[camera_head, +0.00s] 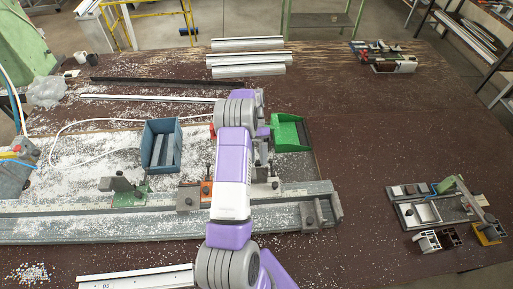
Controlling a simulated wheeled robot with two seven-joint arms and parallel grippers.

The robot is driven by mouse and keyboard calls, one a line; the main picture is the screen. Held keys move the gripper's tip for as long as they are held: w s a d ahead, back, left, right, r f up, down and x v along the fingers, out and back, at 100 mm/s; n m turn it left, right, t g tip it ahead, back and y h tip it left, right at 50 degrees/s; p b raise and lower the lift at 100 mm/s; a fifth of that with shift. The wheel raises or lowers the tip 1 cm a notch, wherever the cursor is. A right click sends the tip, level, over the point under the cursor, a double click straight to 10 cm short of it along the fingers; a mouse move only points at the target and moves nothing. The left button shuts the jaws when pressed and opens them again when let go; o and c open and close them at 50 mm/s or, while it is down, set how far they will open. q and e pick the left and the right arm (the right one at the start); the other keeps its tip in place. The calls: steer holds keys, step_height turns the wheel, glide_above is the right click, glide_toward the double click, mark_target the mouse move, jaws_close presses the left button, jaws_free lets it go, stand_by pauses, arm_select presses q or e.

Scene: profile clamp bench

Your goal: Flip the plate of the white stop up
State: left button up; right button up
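My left arm reaches up the middle of the picture over the clamp bench (90,228). My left gripper (262,160) is mostly hidden behind its own wrist, above the bench's far side, left of the green tray. Its fingertips are too small and covered to show whether they are open or shut. My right gripper is out of view.
A blue-grey bin (160,146), a green tray (291,132) and a green clamp (126,190) stand on or near the bench. Profiles (247,58) lie at the back. A small fixture (440,205) is at right. White chips litter the left; the table right of the bench is mostly clear.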

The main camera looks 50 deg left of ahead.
arm_select(q)
steer(key=v, duration=0.6)
steer(key=shift+a+r+b, duration=0.2)
steer(key=shift+b, duration=0.1)
stand_by(0.4)
